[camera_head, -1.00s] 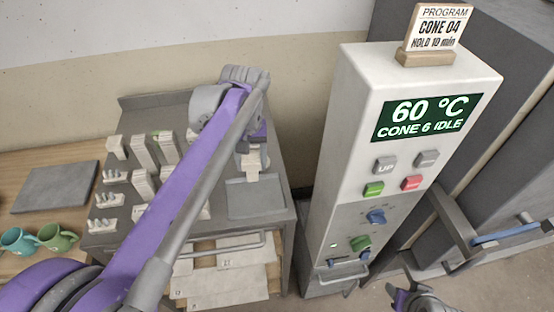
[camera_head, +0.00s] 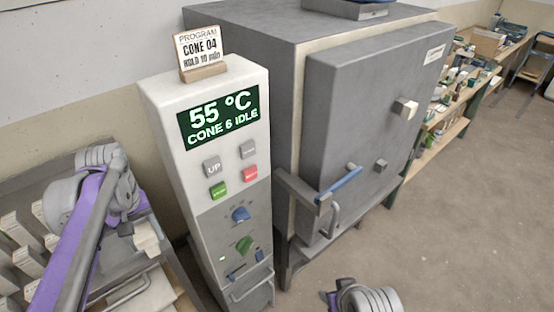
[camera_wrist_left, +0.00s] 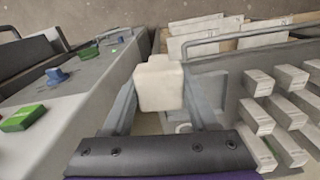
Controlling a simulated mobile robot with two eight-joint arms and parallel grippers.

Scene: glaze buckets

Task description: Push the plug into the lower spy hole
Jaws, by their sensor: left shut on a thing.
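My left gripper (camera_head: 125,228) is at the left of the head view, above the grey cart beside the controller. In the left wrist view its fingers (camera_wrist_left: 158,95) are shut on a pale, blocky plug (camera_wrist_left: 158,82), held clear of the cart. The grey kiln door (camera_head: 370,110) is shut. A pale block (camera_head: 405,108) sticks out high on the door. Lower down are two small grey fittings (camera_head: 381,165); I cannot tell for certain which marks the lower spy hole. Part of my right arm (camera_head: 365,299) shows at the bottom edge; its fingers are not clear.
The tall controller (camera_head: 165,105) reads 55 °C and stands between the left gripper and the kiln. A blue-handled latch (camera_head: 340,184) juts from the kiln front. Pale kiln props (camera_wrist_left: 258,117) stand on the cart. The floor (camera_head: 460,215) before the kiln is clear.

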